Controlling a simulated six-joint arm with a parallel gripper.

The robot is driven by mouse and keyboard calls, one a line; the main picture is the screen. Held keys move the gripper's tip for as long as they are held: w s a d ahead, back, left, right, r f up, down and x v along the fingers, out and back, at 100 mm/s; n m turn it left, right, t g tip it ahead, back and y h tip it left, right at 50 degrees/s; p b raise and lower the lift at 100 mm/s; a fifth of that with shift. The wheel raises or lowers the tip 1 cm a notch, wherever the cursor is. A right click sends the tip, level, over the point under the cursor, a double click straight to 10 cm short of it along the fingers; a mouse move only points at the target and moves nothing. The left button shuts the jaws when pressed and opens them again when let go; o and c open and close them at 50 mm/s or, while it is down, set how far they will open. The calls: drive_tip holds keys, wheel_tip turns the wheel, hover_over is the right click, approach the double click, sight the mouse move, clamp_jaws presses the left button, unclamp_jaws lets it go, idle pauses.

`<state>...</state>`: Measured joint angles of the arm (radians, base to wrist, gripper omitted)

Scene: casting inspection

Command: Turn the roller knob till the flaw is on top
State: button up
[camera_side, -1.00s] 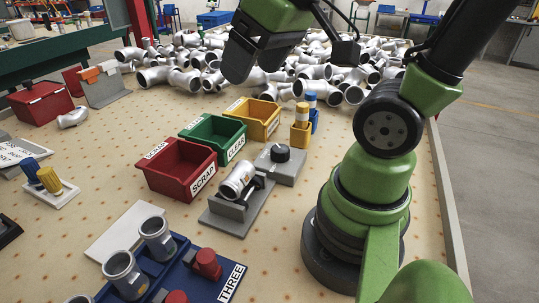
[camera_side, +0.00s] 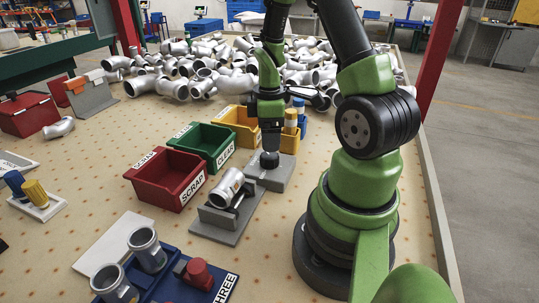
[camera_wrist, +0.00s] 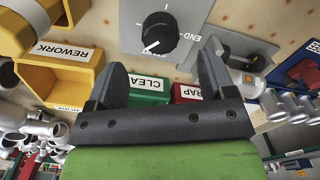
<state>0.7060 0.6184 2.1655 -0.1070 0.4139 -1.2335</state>
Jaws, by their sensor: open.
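The black roller knob (camera_side: 269,160) stands on a grey block (camera_side: 279,176) beside the roller stand (camera_side: 219,224). In the wrist view the knob (camera_wrist: 158,32) shows a white pointer line aimed down-left, with the word END on the plate to its right. A silver casting (camera_side: 225,187) lies tilted on the roller stand; I cannot make out a flaw on it for certain. My gripper (camera_side: 270,146) is just above the knob, pointing down. In the wrist view my gripper (camera_wrist: 160,66) has its fingers wide apart with nothing between them.
A blue rack (camera_side: 165,285) is in front. Many castings (camera_side: 215,75) are heaped at the back.

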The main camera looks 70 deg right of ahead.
sight(270, 155)
drive_tip(key=shift+f, duration=3.2)
drive_tip(key=c, duration=0.9)
